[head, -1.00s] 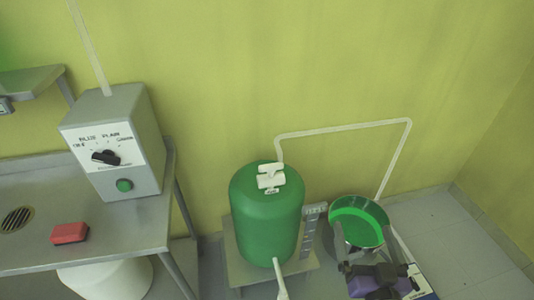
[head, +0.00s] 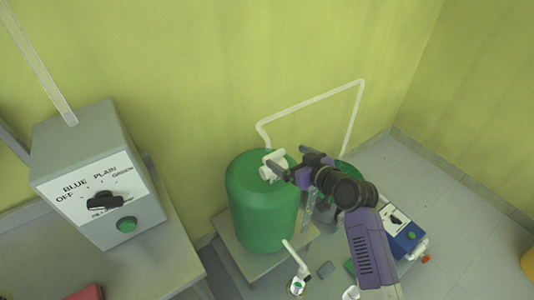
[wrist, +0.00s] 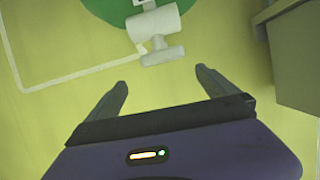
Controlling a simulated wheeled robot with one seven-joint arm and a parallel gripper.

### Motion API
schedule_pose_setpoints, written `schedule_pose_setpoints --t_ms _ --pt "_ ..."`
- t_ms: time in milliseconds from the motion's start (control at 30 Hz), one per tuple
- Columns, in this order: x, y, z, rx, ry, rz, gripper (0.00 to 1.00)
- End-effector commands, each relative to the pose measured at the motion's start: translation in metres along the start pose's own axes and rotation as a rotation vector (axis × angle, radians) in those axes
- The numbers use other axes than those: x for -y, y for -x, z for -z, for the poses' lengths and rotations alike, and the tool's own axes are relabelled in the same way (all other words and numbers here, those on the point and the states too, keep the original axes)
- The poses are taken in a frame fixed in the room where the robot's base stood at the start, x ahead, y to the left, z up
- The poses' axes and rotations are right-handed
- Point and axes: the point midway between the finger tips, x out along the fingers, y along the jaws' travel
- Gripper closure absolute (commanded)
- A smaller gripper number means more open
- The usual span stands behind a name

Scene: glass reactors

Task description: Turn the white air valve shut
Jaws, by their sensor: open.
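The white air valve (head: 274,164) sits on top of the green tank (head: 262,208), with a white pipe joined near it. In the wrist view the valve (wrist: 155,25) lies ahead of the fingers, its T-shaped handle (wrist: 162,56) pointing toward the gap between them. My gripper (head: 286,160) is at the tank top, just right of the valve in the head view. In the wrist view my gripper (wrist: 160,80) is open and empty, with the handle just beyond its fingertips. Contact does not show. My gripper partly hides the valve's right side in the head view.
A grey control box (head: 100,170) with a black knob and green button stands on the bench at left. A white pipe (head: 310,100) runs along the wall behind the tank. A green-lined bucket (head: 347,172) is behind my arm. Small equipment lies at lower right.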

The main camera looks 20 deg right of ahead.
Motion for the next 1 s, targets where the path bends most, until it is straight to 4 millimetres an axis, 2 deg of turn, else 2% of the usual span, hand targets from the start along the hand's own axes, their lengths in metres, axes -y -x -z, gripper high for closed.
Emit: schedule_pose_setpoints --t_ms 267,700,1000 --pt "0.008 -0.004 -0.007 0.030 0.046 0.031 0.02" --pt "0.010 -0.060 -0.009 0.030 0.047 0.032 0.02" --pt "0.009 -0.077 -0.010 0.029 0.046 0.029 0.02"
